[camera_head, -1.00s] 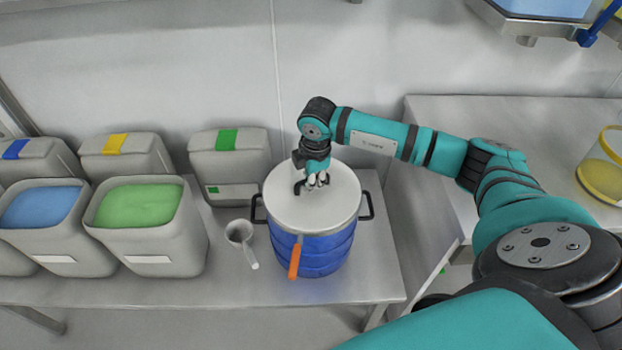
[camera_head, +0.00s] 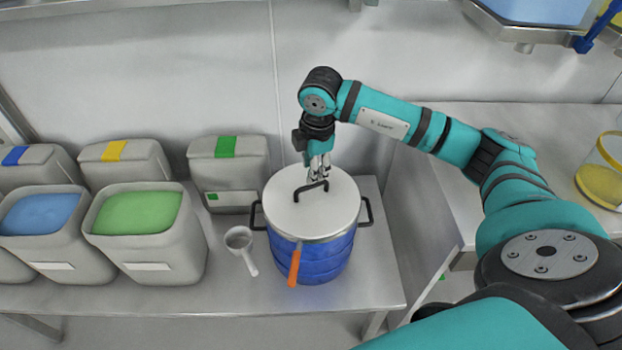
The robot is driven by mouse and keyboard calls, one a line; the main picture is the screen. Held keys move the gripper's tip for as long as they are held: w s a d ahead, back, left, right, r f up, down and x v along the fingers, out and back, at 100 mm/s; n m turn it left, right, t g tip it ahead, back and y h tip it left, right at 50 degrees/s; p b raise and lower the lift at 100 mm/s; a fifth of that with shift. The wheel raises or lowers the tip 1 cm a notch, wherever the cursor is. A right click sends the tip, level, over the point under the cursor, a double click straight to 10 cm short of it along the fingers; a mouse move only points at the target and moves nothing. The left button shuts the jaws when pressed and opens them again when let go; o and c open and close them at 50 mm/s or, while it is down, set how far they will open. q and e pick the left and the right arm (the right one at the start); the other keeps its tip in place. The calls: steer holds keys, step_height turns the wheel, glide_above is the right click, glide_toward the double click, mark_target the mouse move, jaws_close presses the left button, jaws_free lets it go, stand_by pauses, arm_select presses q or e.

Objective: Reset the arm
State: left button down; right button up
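My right gripper (camera_head: 319,177) points down just above the dark handle (camera_head: 311,190) of a white lid (camera_head: 298,212). It looks raised off the handle, though the fingertips overlap it in the picture. The fingers are small and close together, so I cannot tell whether they are open or shut. The lid sits on a blue drum (camera_head: 325,262) with dark side handles and an orange lever (camera_head: 295,264) at the front. My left gripper is not in view.
Bins with green powder (camera_head: 138,212) and blue powder (camera_head: 42,213) stand left on the bench (camera_head: 205,291). A grey scoop (camera_head: 241,246) lies beside the drum. Lidded bins stand behind. At the right, a clear container with yellow contents (camera_head: 600,186) stands on another table.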

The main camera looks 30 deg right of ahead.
steer(key=r, duration=0.3)
steer(key=shift+s+r, duration=0.3)
